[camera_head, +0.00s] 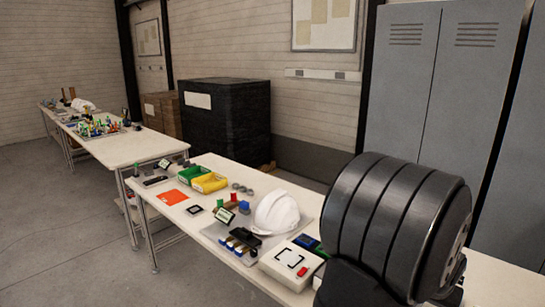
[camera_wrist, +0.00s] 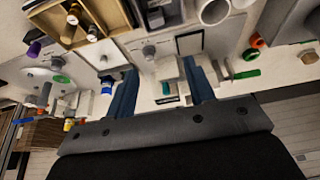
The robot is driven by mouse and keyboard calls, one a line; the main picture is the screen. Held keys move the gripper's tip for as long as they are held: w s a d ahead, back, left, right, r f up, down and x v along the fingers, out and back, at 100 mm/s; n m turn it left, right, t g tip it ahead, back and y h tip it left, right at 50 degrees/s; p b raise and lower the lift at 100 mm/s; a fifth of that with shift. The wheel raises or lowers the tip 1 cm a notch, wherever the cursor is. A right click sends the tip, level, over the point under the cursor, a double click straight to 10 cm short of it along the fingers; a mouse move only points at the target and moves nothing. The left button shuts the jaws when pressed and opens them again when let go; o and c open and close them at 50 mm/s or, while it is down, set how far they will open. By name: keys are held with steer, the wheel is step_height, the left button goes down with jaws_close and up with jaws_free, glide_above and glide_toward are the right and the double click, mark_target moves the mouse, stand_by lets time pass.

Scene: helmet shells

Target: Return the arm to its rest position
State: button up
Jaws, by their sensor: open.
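My gripper (camera_wrist: 162,84) shows in the wrist view as two blue fingers spread apart, with no object held between them. The fingers point at a light work surface crowded with fixtures, and a small white block with a teal part shows in the gap behind them. I cannot tell how far off that surface is. In the head view a white helmet shell (camera_head: 276,213) sits on a grey mat on the near table (camera_head: 185,220). The large dark ribbed cylinder at the right is part of my own arm. My gripper does not show in the head view.
Green and yellow bins (camera_head: 203,178), an orange square (camera_head: 172,197) and a white box with a red button (camera_head: 292,264) stand on the near table. In the wrist view a wooden tray (camera_wrist: 88,25) is at upper left. Grey lockers (camera_head: 440,90) stand behind.

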steer(key=v, duration=1)
steer(key=x, duration=1.7)
steer(key=shift+f, duration=0.15)
step_height(320, 180, up, 6)
steer(key=w+a+n+y, duration=0.1)
steer(key=w+a, duration=0.6)
steer(key=a, duration=0.3)
steer(key=w+a+n, duration=0.2)
steer(key=w+a, duration=0.6)
steer(key=a, duration=0.1)
steer(key=w+a+n, duration=0.1)
steer(key=w+a, duration=0.1)
steer(key=a, duration=0.8)
steer(key=w+a+f+n+t+y, duration=0.1)
steer(key=w+a, duration=0.1)
steer(key=a, duration=0.8)
steer(key=shift+w+a+f+n, duration=0.3)
steer(key=shift+w+a, duration=0.05)
steer(key=shift+w, duration=0.05)
